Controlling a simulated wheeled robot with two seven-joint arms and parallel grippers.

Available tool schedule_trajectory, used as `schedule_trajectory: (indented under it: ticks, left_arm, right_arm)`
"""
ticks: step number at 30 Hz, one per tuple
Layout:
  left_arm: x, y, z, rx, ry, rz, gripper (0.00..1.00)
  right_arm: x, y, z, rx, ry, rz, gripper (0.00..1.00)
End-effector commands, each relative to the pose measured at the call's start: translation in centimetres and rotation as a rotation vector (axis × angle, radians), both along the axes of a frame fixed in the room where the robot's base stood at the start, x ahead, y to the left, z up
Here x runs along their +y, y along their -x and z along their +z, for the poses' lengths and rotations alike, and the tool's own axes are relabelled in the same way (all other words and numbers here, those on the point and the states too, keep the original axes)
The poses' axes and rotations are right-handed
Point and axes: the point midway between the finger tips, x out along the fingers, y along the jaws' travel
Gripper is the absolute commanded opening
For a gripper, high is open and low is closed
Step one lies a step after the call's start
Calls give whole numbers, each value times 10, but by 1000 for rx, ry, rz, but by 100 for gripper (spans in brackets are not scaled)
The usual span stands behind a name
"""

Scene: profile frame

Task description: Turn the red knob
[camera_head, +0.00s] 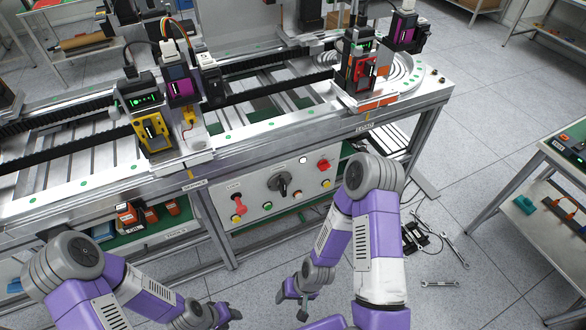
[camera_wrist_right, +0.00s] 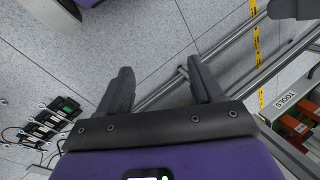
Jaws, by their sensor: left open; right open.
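A pale control panel (camera_head: 256,190) faces me on the front of the metal frame. It carries a red switch-like knob (camera_head: 238,205) at its left end and another red knob (camera_head: 324,165) at its right end. I cannot tell which one the task means. A large black rotary knob (camera_head: 281,185) sits between them. My left gripper (camera_head: 228,312) is low at the bottom of the head view, open and apart from the panel. My right gripper (camera_head: 296,295) hangs below the panel, apart from it. In the right wrist view its fingers (camera_wrist_right: 161,84) are spread with nothing between them.
Small round buttons, including a green button (camera_head: 267,205), surround the knobs. Machine units stand on the workbench (camera_head: 230,140) above the panel. Orange boxes (camera_head: 131,213) sit on the shelf below. Tools (camera_head: 440,283) lie on the floor at right. The space before the panel looks clear.

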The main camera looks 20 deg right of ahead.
Motion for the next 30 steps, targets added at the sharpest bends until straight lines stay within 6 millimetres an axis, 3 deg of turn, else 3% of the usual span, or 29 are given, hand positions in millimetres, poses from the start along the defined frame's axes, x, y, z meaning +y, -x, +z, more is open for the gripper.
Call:
schedule_trajectory:
  ticks: [5,8,11,13,16,20,21,24,27,30]
  left_arm:
    - [0,0,-10,-1,1,-1,43]
    - [0,0,-18,-1,1,-1,43]
    - [0,0,-25,-1,1,-1,43]
    - [0,0,-30,0,0,-1,43]
    - [0,0,-36,0,0,0,43]
    - [0,0,-45,0,0,0,43]
    - [0,0,-47,0,0,0,43]
    - [0,0,-52,0,0,0,43]
    - [0,0,-55,0,0,0,43]
    - [0,0,-56,0,0,0,43]
  right_arm:
    - [-4,-16,-26,165,-56,-261,77]
    - [2,-37,-37,299,-164,-487,77]
    - [9,-73,-39,418,-333,-726,77]
    - [7,-107,-35,480,-482,-894,77]
    - [-12,-166,-23,528,-736,-1133,77]
    - [-78,-245,1,504,-1112,-1425,77]
    - [-106,-264,8,475,-1226,-1504,77]
    - [-180,-298,24,378,-1484,-1667,77]
    - [-244,-311,35,273,-1677,-1778,77]
    - [-287,-314,41,194,-1795,-1842,77]
